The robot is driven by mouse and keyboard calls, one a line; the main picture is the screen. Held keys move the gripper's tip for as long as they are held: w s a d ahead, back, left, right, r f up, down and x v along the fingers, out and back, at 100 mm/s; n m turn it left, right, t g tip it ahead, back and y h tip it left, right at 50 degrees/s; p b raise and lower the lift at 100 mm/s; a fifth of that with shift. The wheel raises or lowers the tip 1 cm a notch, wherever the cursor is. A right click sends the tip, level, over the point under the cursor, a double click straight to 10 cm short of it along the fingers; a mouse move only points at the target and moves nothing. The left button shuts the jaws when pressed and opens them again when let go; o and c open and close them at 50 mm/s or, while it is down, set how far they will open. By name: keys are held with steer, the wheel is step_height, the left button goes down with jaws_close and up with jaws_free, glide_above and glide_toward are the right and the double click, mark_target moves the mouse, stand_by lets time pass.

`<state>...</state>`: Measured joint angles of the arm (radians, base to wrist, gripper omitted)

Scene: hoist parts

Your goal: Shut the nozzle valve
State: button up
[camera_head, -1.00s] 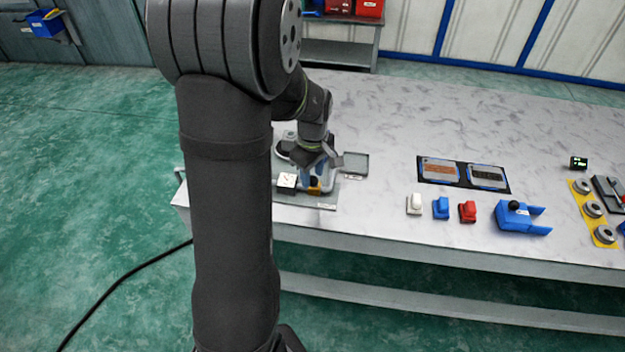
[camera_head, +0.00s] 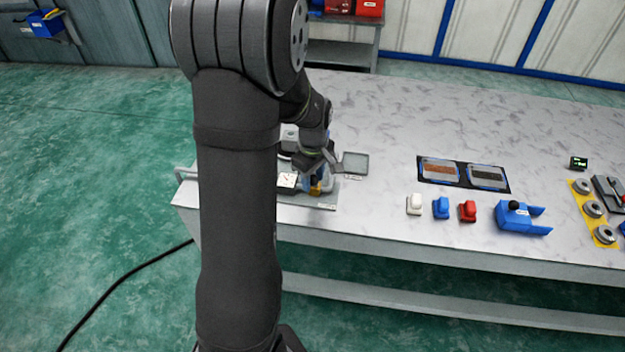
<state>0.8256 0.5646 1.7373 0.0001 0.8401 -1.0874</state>
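My gripper (camera_head: 323,170) is at the left end of the table, pointing down over a small fixture. The fixture rests on a grey base plate (camera_head: 318,204). My arm hides the left part of the fixture. The fingers are small and partly hidden, so whether they are open or shut on something does not show.
A grey square tray (camera_head: 355,163) lies right of the gripper. White (camera_head: 415,204), blue (camera_head: 441,208) and red (camera_head: 467,211) small blocks stand near the front edge. A blue forked part (camera_head: 520,217) and a dark panel (camera_head: 463,174) lie farther right. The table's back middle is clear.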

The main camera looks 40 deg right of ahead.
steer(key=shift+w+d+r, duration=0.2)
steer(key=shift+w+d, duration=0.3)
steer(key=shift+w+d+r, duration=0.15)
steer(key=shift+w+d, duration=0.3)
steer(key=shift+w, duration=0.05)
steer(key=shift+w+d+f, duration=0.2)
steer(key=shift+w+d, duration=0.55)
steer(key=shift+o, duration=0.6)
step_height(320, 180, up, 8)
steer(key=shift+s+a, duration=0.15)
stand_by(0.4)
